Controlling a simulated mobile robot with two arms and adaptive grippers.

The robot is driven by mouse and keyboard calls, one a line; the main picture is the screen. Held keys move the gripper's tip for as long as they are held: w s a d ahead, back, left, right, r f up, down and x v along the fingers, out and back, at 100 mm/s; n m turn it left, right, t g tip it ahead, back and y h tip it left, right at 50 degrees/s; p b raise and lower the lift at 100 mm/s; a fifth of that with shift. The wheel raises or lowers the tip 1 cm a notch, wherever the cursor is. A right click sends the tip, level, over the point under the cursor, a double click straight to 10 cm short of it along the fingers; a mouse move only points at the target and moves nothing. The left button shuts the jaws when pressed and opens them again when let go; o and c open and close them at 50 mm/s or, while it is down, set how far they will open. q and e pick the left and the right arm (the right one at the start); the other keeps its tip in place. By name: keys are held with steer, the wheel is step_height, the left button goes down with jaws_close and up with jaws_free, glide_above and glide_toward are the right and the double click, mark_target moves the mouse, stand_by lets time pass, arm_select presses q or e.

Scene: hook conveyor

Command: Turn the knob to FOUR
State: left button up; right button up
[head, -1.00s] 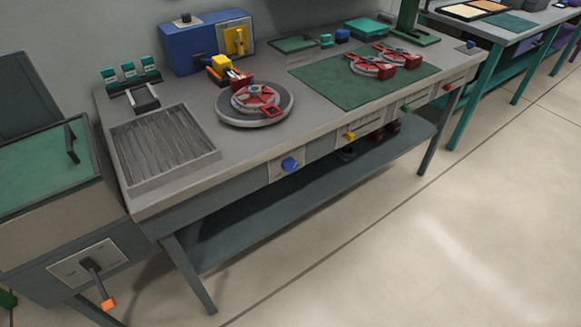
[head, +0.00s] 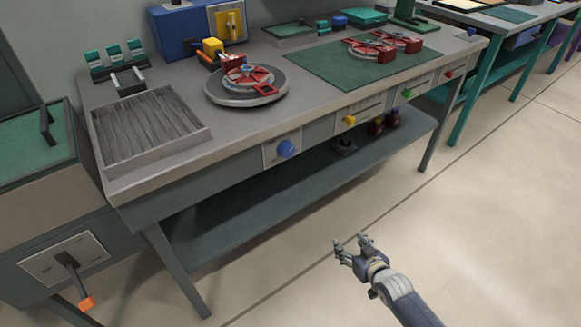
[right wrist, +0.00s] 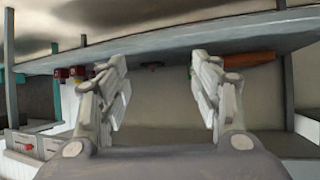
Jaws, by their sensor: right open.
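The blue knob (head: 285,149) sits on a light square plate on the front face of the grey workbench. Marks on its plate are too small to read. My right gripper (head: 350,241) is in front of the bench, lower and to the right of the knob in the head view, well apart from it. Its fingers are spread and empty, as the right wrist view (right wrist: 158,75) also shows. The knob cannot be made out in the right wrist view. My left gripper is not in view.
A yellow slider handle (head: 349,120), a green one (head: 407,94) and a red one (head: 449,74) lie along the bench front. A lower shelf (head: 230,215) runs beneath. An orange-tipped lever (head: 86,303) is at the lower left. The floor before the bench is clear.

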steer(key=w+a+r+n+t+y+b, duration=0.1)
steer(key=w+a+r+y+b, duration=0.15)
steer(key=r, duration=0.45)
steer(key=w+a+r+n+t+y+b, duration=0.1)
steer(key=w+a+r, duration=0.3)
steer(key=r, duration=0.3)
steer(key=n+t+y+b, duration=0.1)
steer(key=n+y+b, duration=0.1)
steer(key=y, duration=0.2)
glide_toward(289, 151)
steer(key=shift+h, duration=0.25)
steer(key=b+x, duration=0.1)
steer(key=x, duration=0.6)
steer(key=shift+w+a+r, duration=0.1)
steer(key=shift+w+a, duration=0.05)
steer(key=shift+a, duration=0.1)
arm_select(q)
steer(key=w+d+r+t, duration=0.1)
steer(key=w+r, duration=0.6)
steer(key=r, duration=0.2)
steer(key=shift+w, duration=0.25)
arm_select(e)
steer(key=shift+x, duration=0.85)
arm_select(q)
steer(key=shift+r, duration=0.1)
arm_select(e)
steer(key=c, duration=1.1)
